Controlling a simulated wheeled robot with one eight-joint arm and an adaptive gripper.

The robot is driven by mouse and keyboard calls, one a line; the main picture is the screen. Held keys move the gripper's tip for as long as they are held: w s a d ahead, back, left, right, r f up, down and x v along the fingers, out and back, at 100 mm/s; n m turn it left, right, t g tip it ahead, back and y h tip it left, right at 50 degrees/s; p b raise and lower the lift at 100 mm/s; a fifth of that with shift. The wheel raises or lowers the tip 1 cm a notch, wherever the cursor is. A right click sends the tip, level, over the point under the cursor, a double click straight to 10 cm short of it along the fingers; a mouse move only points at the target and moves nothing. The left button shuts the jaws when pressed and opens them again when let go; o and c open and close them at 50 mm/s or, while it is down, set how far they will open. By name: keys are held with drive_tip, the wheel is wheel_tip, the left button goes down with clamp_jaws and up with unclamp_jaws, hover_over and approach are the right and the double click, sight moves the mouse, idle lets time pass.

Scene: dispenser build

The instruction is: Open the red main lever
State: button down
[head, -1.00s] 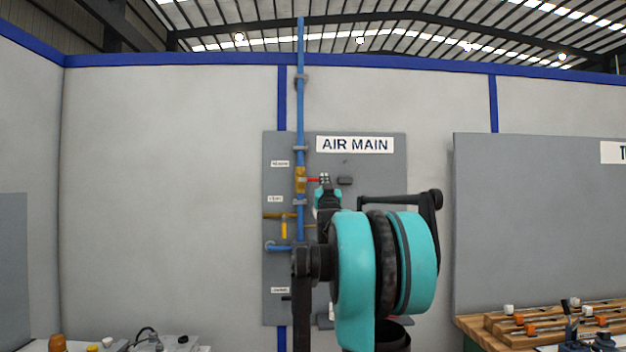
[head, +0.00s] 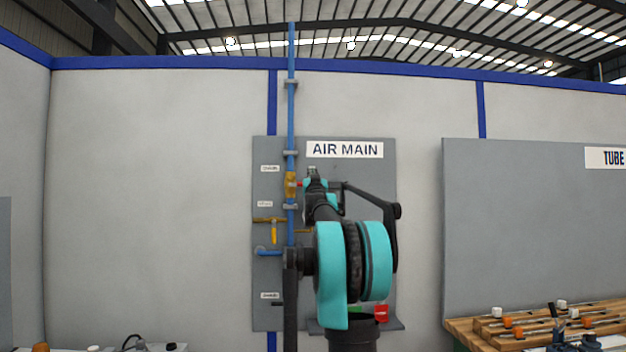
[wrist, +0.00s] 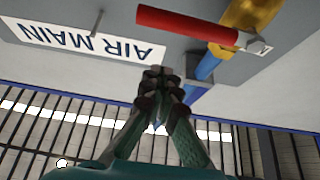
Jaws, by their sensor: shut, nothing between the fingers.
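The red main lever (wrist: 185,25) shows in the wrist view, joined by a nut to the brass valve (wrist: 252,15) on the blue pipe. It lies crosswise to the pipe. In the head view only a small red piece (head: 299,184) shows right of the brass valve (head: 291,184); my gripper hides the rest. My gripper (wrist: 158,72) is shut and empty, with its fingertips together. The wrist picture is upside down, and the fingertips appear on the ceiling side of the lever, with a visible gap. In the head view my gripper (head: 312,172) is just right of the valve.
The grey panel (head: 265,200) carries the AIR MAIN sign (head: 345,149), a lower yellow handle (head: 274,232) and a blue side pipe (head: 268,252). A red block (head: 381,313) shows low on the panel. A wooden bench (head: 470,335) with tools stands at the right.

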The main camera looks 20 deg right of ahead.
drive_tip(key=f, duration=0.4)
drive_tip(key=shift+w+d, duration=0.15)
drive_tip(key=shift+w, duration=0.25)
